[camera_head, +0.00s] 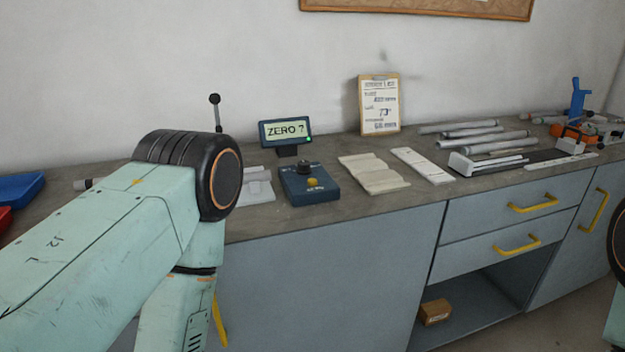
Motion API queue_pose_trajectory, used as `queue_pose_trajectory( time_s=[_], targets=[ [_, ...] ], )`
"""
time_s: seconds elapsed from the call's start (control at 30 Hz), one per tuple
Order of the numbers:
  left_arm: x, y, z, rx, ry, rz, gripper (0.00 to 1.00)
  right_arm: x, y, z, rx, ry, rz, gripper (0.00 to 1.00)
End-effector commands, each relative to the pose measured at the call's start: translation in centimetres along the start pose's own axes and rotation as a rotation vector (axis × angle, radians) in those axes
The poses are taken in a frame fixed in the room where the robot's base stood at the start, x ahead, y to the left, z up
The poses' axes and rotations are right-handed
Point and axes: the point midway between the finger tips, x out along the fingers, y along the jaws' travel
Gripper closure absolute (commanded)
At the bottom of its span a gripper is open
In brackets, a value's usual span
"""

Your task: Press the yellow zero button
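The yellow button (312,182) sits on the front part of the top of a small dark blue box (309,194) on the workbench. A black knob (305,168) stands behind the button on the same box. Behind the box a small display (285,132) reads "ZERO ?" and has a green light at its lower right corner. My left arm comes in from the left and bends down in front of the bench, left of the box. Its gripper is out of view below. At the right edge only a part of my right arm shows, and its gripper is out of view.
The workbench (243,228) has folded cloths (374,173), a white strip (422,165) and grey tubes (470,131) right of the box. A clipboard (379,104) leans on the wall. Blue and red bins (20,187) stand far left. Drawers with yellow handles (533,203) are below.

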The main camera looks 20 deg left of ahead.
Motion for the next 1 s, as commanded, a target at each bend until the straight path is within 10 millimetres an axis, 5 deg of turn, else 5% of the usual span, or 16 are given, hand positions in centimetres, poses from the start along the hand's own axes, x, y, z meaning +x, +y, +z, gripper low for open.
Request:
queue_pose_trajectory(
  time_s=[0.27,1.0],
  targets=[
    [0.00,0.00,0.00,0.000,0.000,0.000,1.00,0.00,0.00,0.00,0.000,0.000,0.000,0.60],
    [0.00,0.00,0.00,0.000,0.000,0.000,1.00,0.00,0.00,0.00,0.000,0.000,0.000,0.60]
  ],
)
